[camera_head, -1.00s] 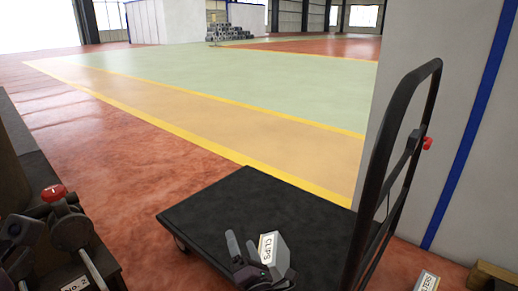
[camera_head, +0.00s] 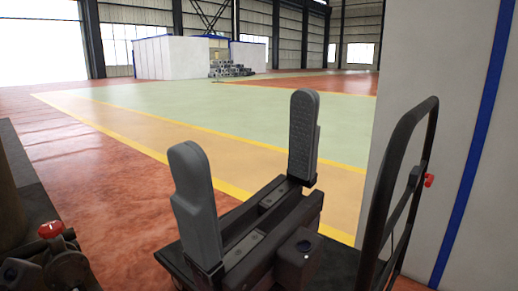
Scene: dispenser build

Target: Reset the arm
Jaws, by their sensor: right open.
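My right gripper (camera_head: 246,125) is large in the middle of the head view. Its two grey fingers point up and stand wide apart, with nothing between them. It is raised in front of a black platform trolley (camera_head: 234,202) and hides most of the trolley's deck. The trolley's upright handle (camera_head: 378,203) stands to the right of the gripper. The small box labelled CLIPS is not visible now. I see no fingers of my left gripper.
Dark machinery with a red knob (camera_head: 51,230) fills the lower left corner. A pale wall with a blue stripe (camera_head: 480,150) stands behind the handle at right. The green floor area (camera_head: 220,110) beyond the trolley is clear.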

